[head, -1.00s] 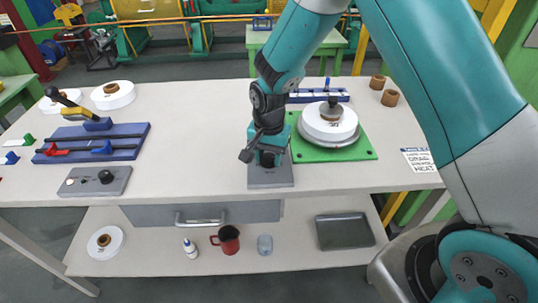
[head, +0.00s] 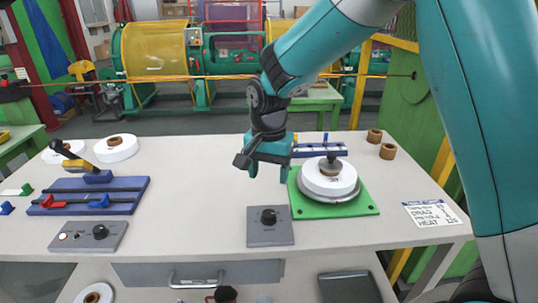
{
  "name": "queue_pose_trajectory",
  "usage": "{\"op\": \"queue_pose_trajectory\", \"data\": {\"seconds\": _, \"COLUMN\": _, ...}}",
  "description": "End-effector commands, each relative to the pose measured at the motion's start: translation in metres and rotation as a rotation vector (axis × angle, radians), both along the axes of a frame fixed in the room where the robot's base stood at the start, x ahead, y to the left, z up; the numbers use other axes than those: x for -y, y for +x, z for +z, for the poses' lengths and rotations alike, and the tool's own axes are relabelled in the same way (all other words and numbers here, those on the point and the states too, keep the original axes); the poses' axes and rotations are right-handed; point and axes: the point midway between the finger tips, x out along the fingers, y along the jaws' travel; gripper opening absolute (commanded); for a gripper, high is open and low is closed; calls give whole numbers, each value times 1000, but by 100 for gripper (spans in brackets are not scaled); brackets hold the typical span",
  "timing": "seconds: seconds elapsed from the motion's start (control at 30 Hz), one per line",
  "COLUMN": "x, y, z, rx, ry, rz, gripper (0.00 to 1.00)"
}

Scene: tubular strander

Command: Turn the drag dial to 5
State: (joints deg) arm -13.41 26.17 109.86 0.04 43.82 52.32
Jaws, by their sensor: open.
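A grey plate (head: 270,238) with a black dial knob (head: 268,216) sits at the middle front of the bench. Its markings are too small to read, so I cannot tell the setting. My gripper (head: 268,174) is open and empty, pointing down above and behind the knob in the picture, apart from it. A second grey box (head: 75,238) at the left front carries another black knob (head: 100,232) and small buttons. I cannot read a label on either. A white card (head: 430,213) at the right has handwritten lines that seem to include DRAG and HEAT; the drag number is unclear.
A green plate (head: 360,208) with a white spool (head: 328,183) stands just right of the dial plate. A blue rail fixture (head: 126,202) with red and blue clamps lies at the left. Bare bench lies between them. Brown rings (head: 387,151) sit at the back right.

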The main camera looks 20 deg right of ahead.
Motion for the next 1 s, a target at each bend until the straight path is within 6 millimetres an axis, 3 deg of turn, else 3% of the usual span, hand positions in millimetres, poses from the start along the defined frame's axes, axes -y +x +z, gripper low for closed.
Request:
{"op": "queue_pose_trajectory", "data": {"seconds": 0.1, "x": 0, "y": 0, "z": 24, "rx": 4, "ry": 0, "rz": 0, "gripper": 63}}
{"op": "queue_pose_trajectory", "data": {"seconds": 0.3, "x": 0, "y": 0, "z": 45, "rx": 1, "ry": -1, "rz": -1, "gripper": 63}}
{"op": "queue_pose_trajectory", "data": {"seconds": 0.83, "x": 0, "y": 0, "z": 49, "rx": 1, "ry": 1, "rz": 2, "gripper": 63}}
{"op": "queue_pose_trajectory", "data": {"seconds": 0.93, "x": -2, "y": -12, "z": 55, "rx": 6, "ry": 15, "rz": 65, "gripper": 63}}
{"op": "queue_pose_trajectory", "data": {"seconds": 1.0, "x": -7, "y": -32, "z": 65, "rx": 17, "ry": 45, "rz": 181, "gripper": 63}}
